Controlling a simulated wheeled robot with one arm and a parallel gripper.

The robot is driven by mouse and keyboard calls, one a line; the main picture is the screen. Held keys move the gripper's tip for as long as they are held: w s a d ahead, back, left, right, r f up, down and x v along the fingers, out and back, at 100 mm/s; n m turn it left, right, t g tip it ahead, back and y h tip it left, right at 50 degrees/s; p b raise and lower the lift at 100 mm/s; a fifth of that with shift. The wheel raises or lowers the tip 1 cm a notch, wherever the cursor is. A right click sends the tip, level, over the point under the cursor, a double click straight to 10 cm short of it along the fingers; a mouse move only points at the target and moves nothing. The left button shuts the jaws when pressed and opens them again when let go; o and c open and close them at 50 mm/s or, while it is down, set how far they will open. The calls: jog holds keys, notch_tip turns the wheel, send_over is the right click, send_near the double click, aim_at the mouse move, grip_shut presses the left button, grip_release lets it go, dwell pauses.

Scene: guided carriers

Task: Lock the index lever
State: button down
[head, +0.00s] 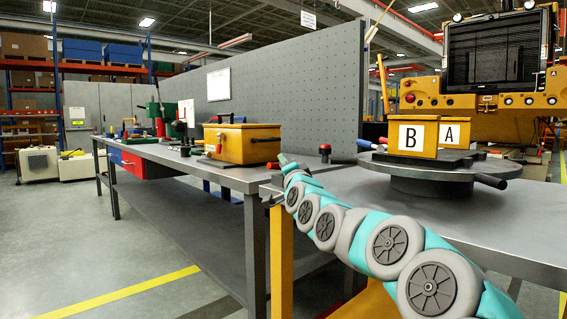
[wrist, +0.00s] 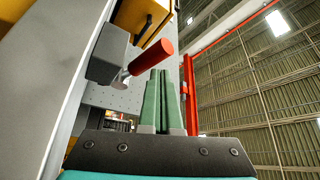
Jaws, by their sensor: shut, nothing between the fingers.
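The index lever, a red grip (wrist: 151,57) on a short metal shaft, sticks out of a dark grey block in the wrist view. In the head view my arm's far end shows left of the turntable, and the fingers are hard to make out.
Yellow boxes marked B (head: 411,138) and A (head: 453,133) sit on the turntable, which has a dark handle (head: 490,181) at its right. A yellow box (head: 247,144) and a red knob (head: 325,149) stand on the left bench. A grey pegboard (head: 300,85) rises behind.

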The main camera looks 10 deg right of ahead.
jog(key=shift+s, duration=0.1)
jog(key=v, duration=0.6)
jog(key=shift+s+f, duration=0.15)
jog(key=shift+s+d, duration=0.15)
jog(key=shift+s, duration=0.45)
jog(key=shift+f, duration=0.1)
